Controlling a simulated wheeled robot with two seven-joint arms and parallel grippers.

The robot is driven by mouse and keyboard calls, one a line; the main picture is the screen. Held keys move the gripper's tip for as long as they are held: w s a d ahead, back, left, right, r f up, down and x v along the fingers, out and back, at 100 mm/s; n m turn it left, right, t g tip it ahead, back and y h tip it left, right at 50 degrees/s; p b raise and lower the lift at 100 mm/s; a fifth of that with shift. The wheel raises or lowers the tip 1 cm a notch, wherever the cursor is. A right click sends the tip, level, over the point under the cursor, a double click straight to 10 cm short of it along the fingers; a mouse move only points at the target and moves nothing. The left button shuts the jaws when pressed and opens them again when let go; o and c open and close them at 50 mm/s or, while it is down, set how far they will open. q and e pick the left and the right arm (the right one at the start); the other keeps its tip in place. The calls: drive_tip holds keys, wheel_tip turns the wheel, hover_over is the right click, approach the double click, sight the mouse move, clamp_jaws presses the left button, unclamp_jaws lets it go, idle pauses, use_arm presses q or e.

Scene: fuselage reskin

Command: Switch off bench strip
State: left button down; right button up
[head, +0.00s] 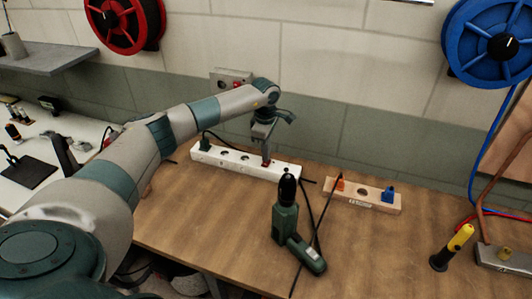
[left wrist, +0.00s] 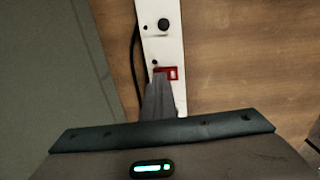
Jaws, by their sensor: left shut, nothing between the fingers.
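The white bench strip (head: 228,165) lies on the wooden bench near the wall, with a dark plug in its left end. It also shows in the left wrist view (left wrist: 161,45), with a red rocker switch (left wrist: 173,73) on it. My left gripper (head: 266,158) reaches down over the strip's right part with its fingers shut and empty. In the left wrist view the fingertips (left wrist: 160,80) are at the switch's near edge and cover part of it. I cannot tell whether they touch it. My right gripper is not in view.
A green drill (head: 286,220) stands in front of the strip, with a dark cable beside it. A wooden block (head: 362,192) with orange and blue pieces lies to the right. A yellow-and-black tool (head: 452,247) stands farther right. A wall outlet (head: 230,78) is behind my arm.

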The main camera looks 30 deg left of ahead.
sight(265, 163)
use_arm(q)
drive_tip(key=shift+s+d+f, duration=0.25)
drive_tip(key=shift+s+f, duration=0.35)
drive_tip(key=shift+f, duration=0.05)
drive_tip(key=shift+s+p, duration=0.1)
drive_tip(key=shift+p, duration=0.2)
drive_tip(key=shift+s+d+r, duration=0.1)
drive_tip(key=shift+s+r, duration=0.05)
drive_tip(key=shift+s, duration=0.05)
drive_tip(key=shift+w+r, duration=0.1)
drive_tip(key=shift+r, duration=0.3)
wheel_tip(265, 163, up, 3)
drive_tip(key=shift+w+r+p, duration=0.1)
drive_tip(key=shift+r+p, duration=0.05)
drive_tip(key=shift+p, duration=0.8)
wheel_tip(265, 163, up, 11)
drive_tip(key=b, duration=0.4)
drive_tip(key=shift+s, duration=0.2)
